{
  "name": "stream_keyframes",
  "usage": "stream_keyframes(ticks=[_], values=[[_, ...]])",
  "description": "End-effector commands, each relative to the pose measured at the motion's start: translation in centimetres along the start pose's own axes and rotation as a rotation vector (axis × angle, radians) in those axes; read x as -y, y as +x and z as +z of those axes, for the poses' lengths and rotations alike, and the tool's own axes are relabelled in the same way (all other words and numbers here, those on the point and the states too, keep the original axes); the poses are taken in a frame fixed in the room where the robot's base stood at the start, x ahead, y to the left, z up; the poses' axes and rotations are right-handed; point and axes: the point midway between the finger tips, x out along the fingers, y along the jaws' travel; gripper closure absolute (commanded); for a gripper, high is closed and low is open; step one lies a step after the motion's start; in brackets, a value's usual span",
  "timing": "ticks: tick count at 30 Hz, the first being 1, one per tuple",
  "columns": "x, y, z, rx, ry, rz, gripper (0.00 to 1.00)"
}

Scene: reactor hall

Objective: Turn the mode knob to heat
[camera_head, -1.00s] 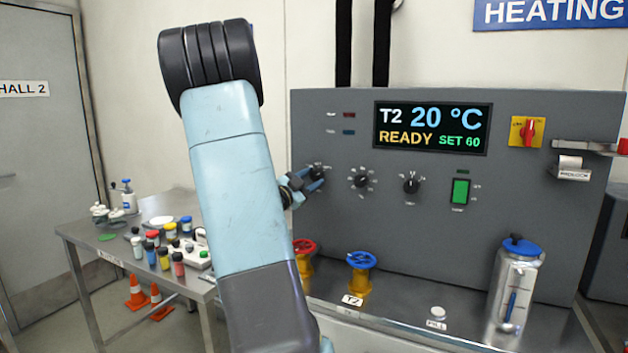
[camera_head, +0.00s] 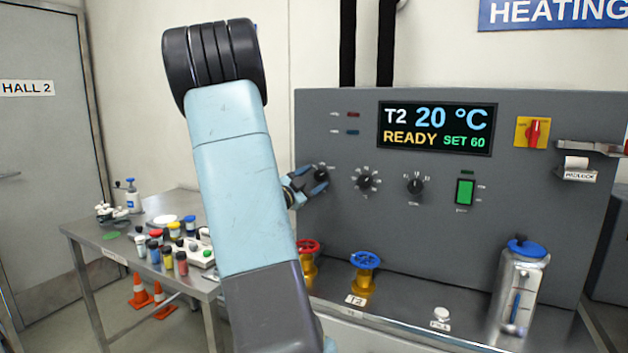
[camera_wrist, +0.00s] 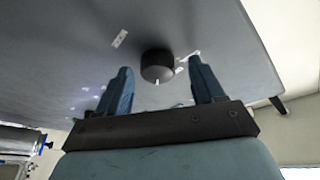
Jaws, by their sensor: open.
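The leftmost black knob (camera_head: 320,172) on the grey panel is at my gripper; I take it for the mode knob. In the wrist view the knob (camera_wrist: 156,64) stands between the two blue fingertips, with a gap on each side. A short white mark shows on its lower edge there. My gripper (camera_head: 312,180) is open and empty, its fingers close to the panel face. It also shows in the wrist view (camera_wrist: 160,66). The small labels around the knob are too blurred to read, so its setting cannot be told.
Two more knobs (camera_head: 367,181) (camera_head: 415,186) and a green switch (camera_head: 465,191) sit to the right. The display (camera_head: 437,128) reads T2 20 °C, READY, SET 60. Red (camera_head: 307,247) and blue (camera_head: 365,260) valve wheels stand below. A side table (camera_head: 125,247) holds several bottles.

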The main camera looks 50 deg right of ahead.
Motion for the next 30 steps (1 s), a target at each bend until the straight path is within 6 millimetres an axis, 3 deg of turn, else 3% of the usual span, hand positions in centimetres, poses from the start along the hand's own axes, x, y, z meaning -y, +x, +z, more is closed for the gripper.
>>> stream_keyframes(ticks=[18,24,30], values=[[0.3,-10.8,0.4,0.004,0.000,-0.003,0.32],[0.3,-12.9,0.4,0.003,0.000,-0.003,0.32],[0.3,-13.5,0.4,0.003,0.000,-0.003,0.32]])
